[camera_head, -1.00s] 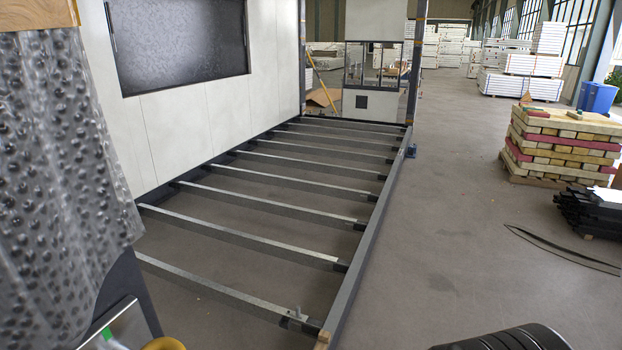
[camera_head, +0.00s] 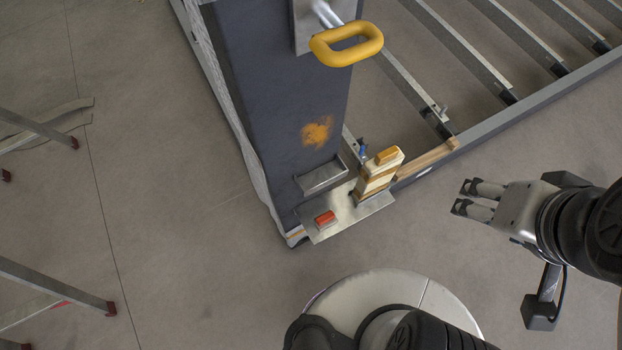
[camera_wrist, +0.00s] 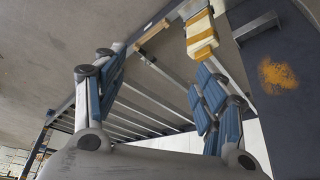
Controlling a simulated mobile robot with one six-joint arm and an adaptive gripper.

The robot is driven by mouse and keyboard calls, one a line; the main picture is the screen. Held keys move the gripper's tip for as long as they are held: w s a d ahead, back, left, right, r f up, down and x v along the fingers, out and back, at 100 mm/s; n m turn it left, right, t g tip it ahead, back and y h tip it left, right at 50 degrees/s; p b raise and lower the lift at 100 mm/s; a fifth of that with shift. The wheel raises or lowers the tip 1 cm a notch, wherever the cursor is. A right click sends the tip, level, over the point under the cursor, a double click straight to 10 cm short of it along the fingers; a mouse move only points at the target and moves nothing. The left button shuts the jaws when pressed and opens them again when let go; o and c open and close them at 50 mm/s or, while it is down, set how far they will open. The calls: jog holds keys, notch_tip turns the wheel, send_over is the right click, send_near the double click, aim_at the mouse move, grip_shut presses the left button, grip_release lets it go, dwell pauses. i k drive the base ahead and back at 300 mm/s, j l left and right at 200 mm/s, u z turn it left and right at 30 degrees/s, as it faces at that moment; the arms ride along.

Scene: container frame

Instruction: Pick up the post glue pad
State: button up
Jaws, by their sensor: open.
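A cream block with tan-orange bands (camera_head: 378,174) stands on a metal plate (camera_head: 350,212) at the foot of a dark post (camera_head: 285,90). A small red block (camera_head: 325,220) lies on the same plate. I cannot tell for sure which of these is the post glue pad. An orange patch (camera_head: 317,131) marks the post's face. My gripper (camera_head: 466,197) is open and empty, to the right of the plate and apart from it. In the wrist view the banded block (camera_wrist: 201,34) shows beyond the open fingers (camera_wrist: 158,74), and the orange patch (camera_wrist: 277,75) is at right.
A yellow loop handle (camera_head: 346,43) sticks out from the post, above the plate. A narrow metal ledge (camera_head: 322,177) sits on the post beside the plate. A floor frame with crossbars (camera_head: 530,104) lies behind. Floor between my gripper and the plate looks clear.

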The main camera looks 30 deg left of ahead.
aim_at(325, 219)
jog(key=l+u, duration=0.1)
jog(key=u, duration=1.3)
jog(key=j+z, duration=1.55)
jog(key=k, duration=0.4)
